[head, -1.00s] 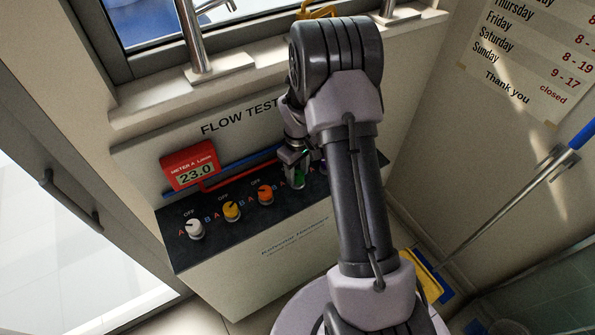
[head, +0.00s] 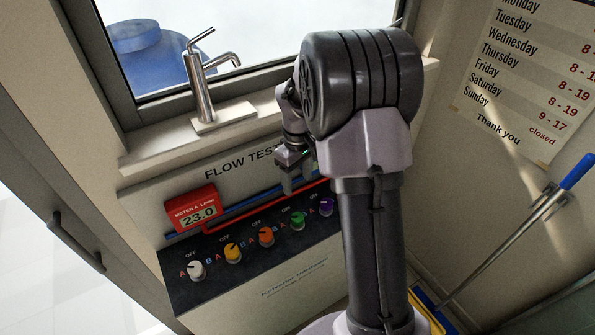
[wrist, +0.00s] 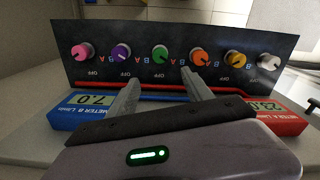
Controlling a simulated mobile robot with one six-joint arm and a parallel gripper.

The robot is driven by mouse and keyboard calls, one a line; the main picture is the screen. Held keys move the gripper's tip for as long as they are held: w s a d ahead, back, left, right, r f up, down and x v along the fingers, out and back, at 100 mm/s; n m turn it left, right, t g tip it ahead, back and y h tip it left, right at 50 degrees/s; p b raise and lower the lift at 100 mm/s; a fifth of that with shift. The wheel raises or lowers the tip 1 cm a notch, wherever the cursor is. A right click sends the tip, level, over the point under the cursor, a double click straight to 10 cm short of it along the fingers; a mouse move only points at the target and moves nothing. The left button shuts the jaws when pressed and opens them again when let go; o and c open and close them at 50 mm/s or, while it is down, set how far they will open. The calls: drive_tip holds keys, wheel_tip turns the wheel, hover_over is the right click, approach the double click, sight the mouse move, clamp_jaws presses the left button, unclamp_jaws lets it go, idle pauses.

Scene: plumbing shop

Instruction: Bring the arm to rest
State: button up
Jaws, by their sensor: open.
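My gripper (head: 298,182) hangs in front of the upper part of the flow test panel, above the knob row and apart from it. In the wrist view my gripper (wrist: 158,80) is open, with nothing between its two grey fingers. Beyond the fingertips are the green knob (wrist: 160,54), the purple knob (wrist: 121,53) and the orange knob (wrist: 200,57). My arm stands bent upright at the right of the head view and hides the panel's right end.
The red meter A (head: 193,211) reads 23.0; the blue meter B (wrist: 80,108) reads 7.0. White (head: 196,269), yellow (head: 232,252) and pink (wrist: 82,51) knobs share the row. A metal faucet (head: 205,95) stands on the sill above. A blue-handled pole (head: 577,172) leans at right.

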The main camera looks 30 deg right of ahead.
drive_tip(key=shift+r, duration=0.75)
drive_tip(key=s+a+r+m+t+b, duration=0.2)
drive_tip(key=s+a+r+b, duration=0.1)
drive_tip(key=s+a+b, duration=0.25)
drive_tip(key=s+a+r+m+t+b, duration=0.2)
drive_tip(key=s+a+m+b, duration=0.1)
drive_tip(key=s+a+b, duration=0.3)
drive_tip(key=s+a+f+m+t+y+b, duration=0.1)
drive_tip(key=s+a, duration=0.2)
drive_tip(key=s, duration=0.3)
drive_tip(key=s+a+f+m+y+b, duration=0.1)
drive_tip(key=s+a+f+m+b, duration=0.1)
drive_tip(key=s, duration=0.3)
drive_tip(key=shift+s+a+f+t+b, duration=0.2)
drive_tip(key=shift+s+a+t+b, duration=0.15)
drive_tip(key=shift+a, duration=0.4)
drive_tip(key=shift+d, duration=0.1)
